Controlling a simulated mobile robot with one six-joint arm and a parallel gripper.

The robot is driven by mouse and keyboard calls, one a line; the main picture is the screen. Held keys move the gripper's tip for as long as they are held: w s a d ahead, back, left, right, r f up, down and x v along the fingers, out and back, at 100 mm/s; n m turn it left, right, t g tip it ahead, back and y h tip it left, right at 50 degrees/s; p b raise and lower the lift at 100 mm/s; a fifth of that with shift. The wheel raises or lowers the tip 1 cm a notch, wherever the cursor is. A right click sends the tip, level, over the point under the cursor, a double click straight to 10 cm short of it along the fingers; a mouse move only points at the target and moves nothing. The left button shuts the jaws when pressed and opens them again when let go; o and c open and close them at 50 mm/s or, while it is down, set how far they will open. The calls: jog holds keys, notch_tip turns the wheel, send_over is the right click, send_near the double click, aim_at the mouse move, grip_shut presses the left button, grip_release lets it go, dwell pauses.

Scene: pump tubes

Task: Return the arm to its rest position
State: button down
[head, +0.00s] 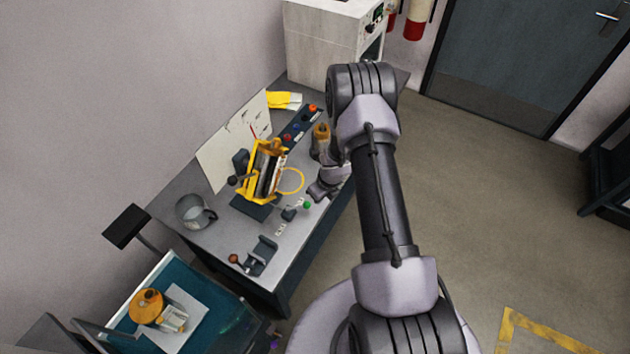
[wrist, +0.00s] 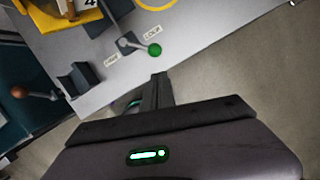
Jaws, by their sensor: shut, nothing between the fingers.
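My arm reaches from my base over the right side of the grey workbench (head: 222,238). In the head view my gripper (head: 318,192) is low over the bench's right part, near its front edge, partly hidden by my wrist. In the wrist view my gripper (wrist: 158,80) has its fingers together with nothing between them. They point toward the bench edge, a little below the green-knobbed lever (wrist: 154,49) in that picture. The same lever shows in the head view (head: 306,205), just left of my gripper. Fingers and lever look apart.
A yellow-framed pump (head: 264,172) with a yellow tube loop (head: 291,181) stands left of my gripper. An amber bottle (head: 320,135) stands close behind it. Open floor (head: 480,170) lies right.

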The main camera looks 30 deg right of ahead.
jog(key=w+d+r+m+t+h+b, duration=0.25)
jog(key=w+r+m+b, duration=0.4)
jog(key=r+m, duration=0.35)
jog(key=s+a+r+m+h+b, duration=0.2)
jog(key=s+r+m+b, duration=0.45)
jog(key=r+m, duration=0.55)
jog(key=s+a+m+y+b, duration=0.2)
jog(key=s+a+m+b, duration=0.3)
jog(key=s+a+m, duration=0.4)
jog(key=s+a+m+y+b, duration=0.3)
jog(key=s+a+m+b, duration=0.3)
jog(key=s+a+m, duration=0.3)
jog(key=s+m, duration=0.3)
jog(key=s, duration=0.3)
jog(key=shift+s+r+m+y, duration=0.25)
jog(key=shift+r+m+y, duration=0.05)
jog(key=shift+r+y, duration=0.1)
